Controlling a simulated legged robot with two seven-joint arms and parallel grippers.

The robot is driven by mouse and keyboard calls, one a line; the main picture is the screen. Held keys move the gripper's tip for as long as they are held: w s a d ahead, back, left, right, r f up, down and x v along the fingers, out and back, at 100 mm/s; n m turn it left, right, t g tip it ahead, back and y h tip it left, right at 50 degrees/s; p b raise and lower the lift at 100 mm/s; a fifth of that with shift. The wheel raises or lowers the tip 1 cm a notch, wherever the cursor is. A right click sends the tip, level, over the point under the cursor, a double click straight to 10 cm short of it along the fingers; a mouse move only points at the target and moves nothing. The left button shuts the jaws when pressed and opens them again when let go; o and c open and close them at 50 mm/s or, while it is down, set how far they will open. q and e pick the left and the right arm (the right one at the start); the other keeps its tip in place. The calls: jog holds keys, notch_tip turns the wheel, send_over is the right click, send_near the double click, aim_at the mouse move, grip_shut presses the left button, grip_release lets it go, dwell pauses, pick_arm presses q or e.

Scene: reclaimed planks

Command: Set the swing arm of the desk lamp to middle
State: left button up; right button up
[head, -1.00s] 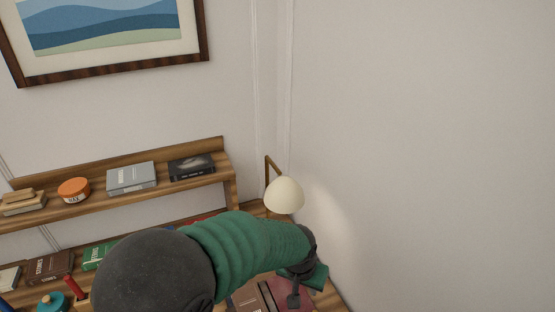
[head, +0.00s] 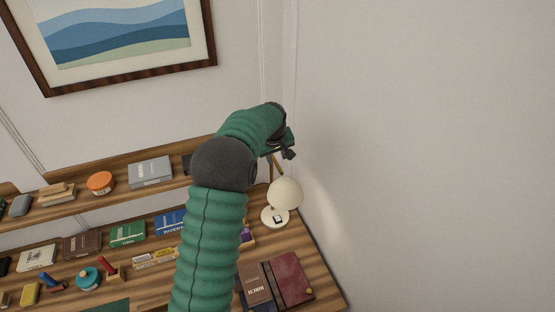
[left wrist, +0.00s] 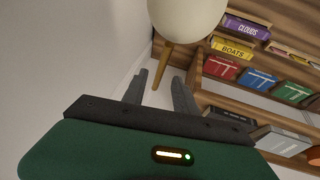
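The desk lamp has a cream dome shade (head: 285,193), a round pale base (head: 275,216) and a thin brass swing arm (head: 275,167). It stands at the desk's back right corner. My left gripper (head: 289,150) is above the shade, by the upper part of the swing arm. In the left wrist view, my left gripper (left wrist: 160,76) is open, its two dark fingers apart. The swing arm (left wrist: 166,62) runs from the shade (left wrist: 188,14) down into the gap between the fingers in the picture. I cannot tell whether they touch it. My right gripper is not in view.
A raised wooden shelf (head: 105,203) runs along the back wall, with a grey book (head: 151,172) and an orange tub (head: 100,183). Dark red books (head: 287,279) lie on the desk in front of the lamp. The white side wall (head: 420,150) is close on the right.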

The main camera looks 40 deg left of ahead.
aim_at(277, 164)
pick_arm(q)
jog(key=p+x, duration=0.1)
jog(key=x, duration=0.5)
jog(key=shift+a, duration=0.15)
grip_shut()
jog(key=shift+r, duration=0.1)
dwell(1.0)
